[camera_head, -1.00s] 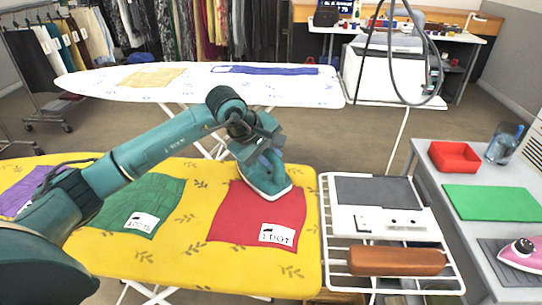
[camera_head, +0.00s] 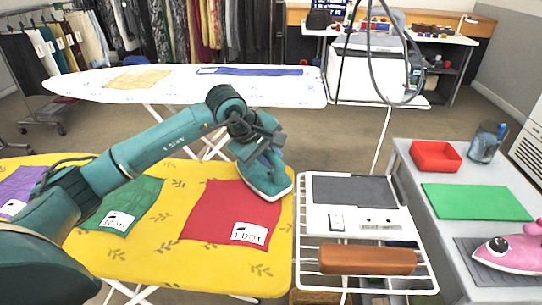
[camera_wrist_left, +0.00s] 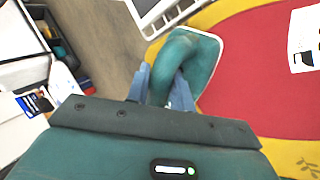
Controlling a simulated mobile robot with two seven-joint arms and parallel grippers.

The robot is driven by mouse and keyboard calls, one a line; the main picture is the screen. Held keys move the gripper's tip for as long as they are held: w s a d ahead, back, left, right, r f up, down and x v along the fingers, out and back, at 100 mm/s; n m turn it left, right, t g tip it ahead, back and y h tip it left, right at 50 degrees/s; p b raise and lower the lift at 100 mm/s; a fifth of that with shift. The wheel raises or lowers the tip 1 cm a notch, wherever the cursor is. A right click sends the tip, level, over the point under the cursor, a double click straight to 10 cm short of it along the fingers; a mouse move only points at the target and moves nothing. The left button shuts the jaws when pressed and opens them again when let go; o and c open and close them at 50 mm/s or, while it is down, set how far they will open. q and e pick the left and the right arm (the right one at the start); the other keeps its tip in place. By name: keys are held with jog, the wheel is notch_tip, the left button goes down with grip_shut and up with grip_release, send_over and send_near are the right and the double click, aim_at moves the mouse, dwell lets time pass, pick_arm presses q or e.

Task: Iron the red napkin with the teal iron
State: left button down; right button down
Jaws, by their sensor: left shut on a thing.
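The teal iron (camera_head: 265,181) stands soleplate down at the far right corner of the red napkin (camera_head: 228,212), partly over the yellow board cover. My left gripper (camera_head: 262,148) is shut on the iron's handle from above. In the left wrist view, the iron (camera_wrist_left: 205,62) sits between my fingers, with the red napkin (camera_wrist_left: 260,70) beside it. The napkin lies flat on the yellow ironing board (camera_head: 150,262), a white label near its front edge. Whether the soleplate touches the cloth is hard to tell. My right gripper is not in view.
A green napkin (camera_head: 130,200) and a purple one (camera_head: 18,185) lie left on the board. A white rack (camera_head: 308,262) with a grey pad (camera_head: 350,190) and brown roll (camera_head: 367,260) adjoins its right end. A pink iron (camera_head: 515,252) sits on the right table.

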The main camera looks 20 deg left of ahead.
pick_arm(q)
notch_tip(320, 180, up, 3)
jog(key=shift+a+r+p, duration=0.1)
jog(key=shift+a+p, duration=0.05)
jog(key=shift+p, duration=0.3)
jog(key=shift+r+p, duration=1.45)
jog(key=shift+r, duration=1.15)
